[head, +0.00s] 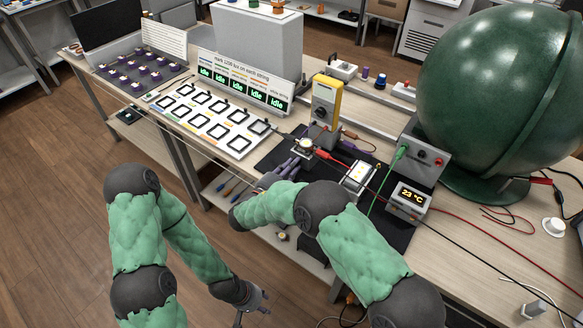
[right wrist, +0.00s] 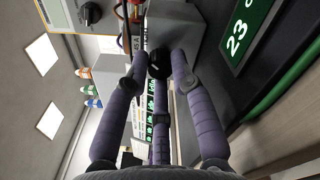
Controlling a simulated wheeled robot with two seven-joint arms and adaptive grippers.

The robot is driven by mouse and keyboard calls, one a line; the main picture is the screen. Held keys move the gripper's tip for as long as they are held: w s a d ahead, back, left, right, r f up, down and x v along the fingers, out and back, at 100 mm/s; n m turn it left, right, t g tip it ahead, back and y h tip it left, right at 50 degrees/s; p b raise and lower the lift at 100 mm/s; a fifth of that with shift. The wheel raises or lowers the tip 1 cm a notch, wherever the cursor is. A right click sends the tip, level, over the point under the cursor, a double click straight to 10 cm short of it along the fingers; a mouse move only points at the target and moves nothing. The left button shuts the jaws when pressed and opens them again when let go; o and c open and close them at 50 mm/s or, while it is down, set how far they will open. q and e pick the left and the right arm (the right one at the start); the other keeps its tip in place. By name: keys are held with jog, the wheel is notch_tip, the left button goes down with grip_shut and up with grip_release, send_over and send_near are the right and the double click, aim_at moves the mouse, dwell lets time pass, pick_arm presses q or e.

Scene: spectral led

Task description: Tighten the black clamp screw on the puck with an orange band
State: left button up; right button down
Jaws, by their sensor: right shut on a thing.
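In the right wrist view, the three purple fingers of my right gripper (right wrist: 160,68) close around a small black knob (right wrist: 159,62), which looks like the black clamp screw. In the head view, my right gripper (head: 288,166) is low over the black mat (head: 268,160), just in front of a small fixture with a pale round top (head: 304,147). I cannot make out an orange band there, and the screw is hidden in this view. My left gripper (head: 252,303) hangs low beside the bench over the floor, its fingers spread and empty.
A yellow meter (head: 325,98) stands behind the fixture. Red, black and green cables cross the bench. A large green sphere (head: 505,95) fills the back right. Idle displays (head: 240,82) and square frames (head: 208,110) lie left.

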jog(key=shift+r+m, duration=0.1)
jog(key=shift+m, duration=0.8)
jog(key=c, duration=1.3)
grip_release()
notch_tip(320, 180, up, 10)
jog(key=shift+f, duration=0.1)
